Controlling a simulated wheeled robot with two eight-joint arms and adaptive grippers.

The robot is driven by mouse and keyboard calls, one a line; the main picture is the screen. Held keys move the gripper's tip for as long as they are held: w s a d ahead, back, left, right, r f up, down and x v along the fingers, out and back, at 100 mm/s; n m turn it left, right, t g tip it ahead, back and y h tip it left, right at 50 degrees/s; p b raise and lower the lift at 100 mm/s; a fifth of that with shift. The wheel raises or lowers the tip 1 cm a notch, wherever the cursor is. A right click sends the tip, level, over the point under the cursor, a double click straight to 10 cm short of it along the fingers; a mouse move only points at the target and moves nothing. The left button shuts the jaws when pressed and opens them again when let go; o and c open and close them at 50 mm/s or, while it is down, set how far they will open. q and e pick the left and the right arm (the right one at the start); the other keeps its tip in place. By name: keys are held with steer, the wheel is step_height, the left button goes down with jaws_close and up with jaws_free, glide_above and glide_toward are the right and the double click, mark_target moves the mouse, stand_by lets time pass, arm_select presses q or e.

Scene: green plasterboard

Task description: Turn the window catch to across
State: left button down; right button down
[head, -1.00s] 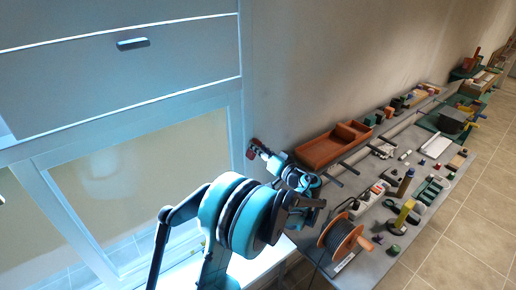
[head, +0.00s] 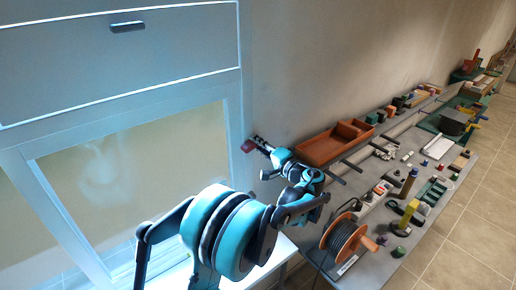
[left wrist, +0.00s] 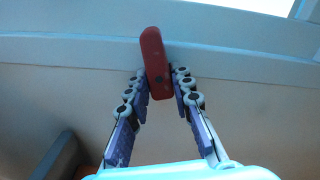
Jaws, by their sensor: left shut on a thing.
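The red window catch (left wrist: 155,62) stands nearly upright in the left wrist view, tilted slightly, in front of the pale window frame (left wrist: 80,50). My left gripper (left wrist: 160,84) is shut on its lower part, one finger on each side. In the head view the catch (head: 248,145) is a small red piece near the right edge of the window (head: 110,180). My left gripper (head: 257,143) reaches it from the right. The catch's pivot and its angle to the frame are hard to make out. My right gripper is not in view.
A long grey bench (head: 385,225) runs along the wall at right. It bears an orange-brown tray (head: 318,152), a cable reel (head: 345,238) and many small items.

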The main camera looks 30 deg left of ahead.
arm_select(q)
steer(key=shift+f+m+b, duration=0.15)
steer(key=shift+m+b, duration=0.45)
steer(key=shift+m, duration=1)
steer(key=c, duration=1.3)
jaws_free()
steer(key=shift+d, duration=0.1)
steer(key=v, duration=1.2)
